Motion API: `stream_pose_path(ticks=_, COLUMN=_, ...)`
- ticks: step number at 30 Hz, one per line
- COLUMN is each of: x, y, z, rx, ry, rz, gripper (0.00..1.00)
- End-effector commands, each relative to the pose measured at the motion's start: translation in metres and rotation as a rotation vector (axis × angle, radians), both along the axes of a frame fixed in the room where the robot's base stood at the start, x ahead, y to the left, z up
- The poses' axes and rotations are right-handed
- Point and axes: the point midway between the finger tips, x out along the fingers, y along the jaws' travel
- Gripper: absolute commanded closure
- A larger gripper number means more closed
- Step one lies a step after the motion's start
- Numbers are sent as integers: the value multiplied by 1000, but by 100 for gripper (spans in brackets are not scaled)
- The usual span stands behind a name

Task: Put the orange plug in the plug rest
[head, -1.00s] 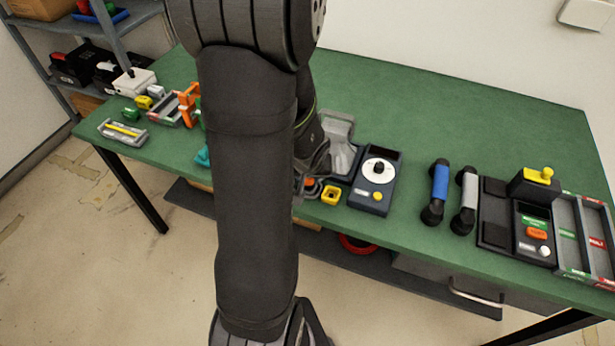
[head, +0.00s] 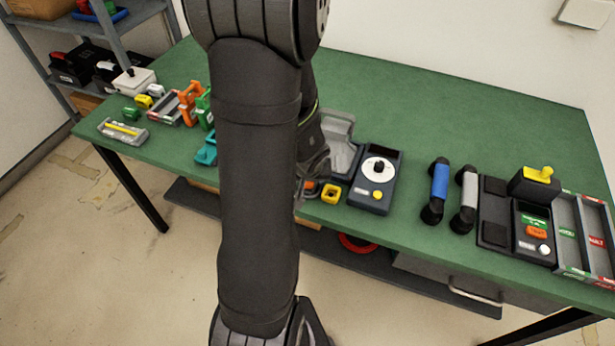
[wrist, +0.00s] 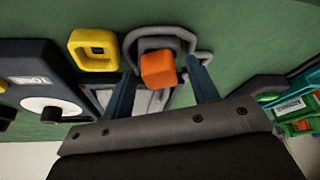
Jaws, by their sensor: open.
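The orange plug (wrist: 158,70) is a small block in the wrist view, with a grey loop (wrist: 165,42) around or behind it. In the head view only a bit of the orange plug (head: 310,184) shows beside my arm. My gripper (wrist: 160,72) is open, with one dark finger on each side of the plug. I cannot tell whether the fingers touch it. A yellow square ring (wrist: 94,49) lies to the left of the plug; it also shows in the head view (head: 331,194). I cannot tell for sure which piece is the plug rest.
Teal and green pieces (head: 207,150) lie left of my arm.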

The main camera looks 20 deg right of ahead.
Motion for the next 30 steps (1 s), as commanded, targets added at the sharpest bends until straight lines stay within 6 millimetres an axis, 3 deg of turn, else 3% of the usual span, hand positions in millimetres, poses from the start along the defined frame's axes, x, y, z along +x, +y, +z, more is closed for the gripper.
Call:
stream_pose_path(ticks=7, x=0, y=0, z=7, rx=-2, ry=-1, rz=1, gripper=46)
stream_pose_path(ticks=30, x=-35, y=14, z=99, rx=-1, ry=-4, rz=-1, gripper=46)
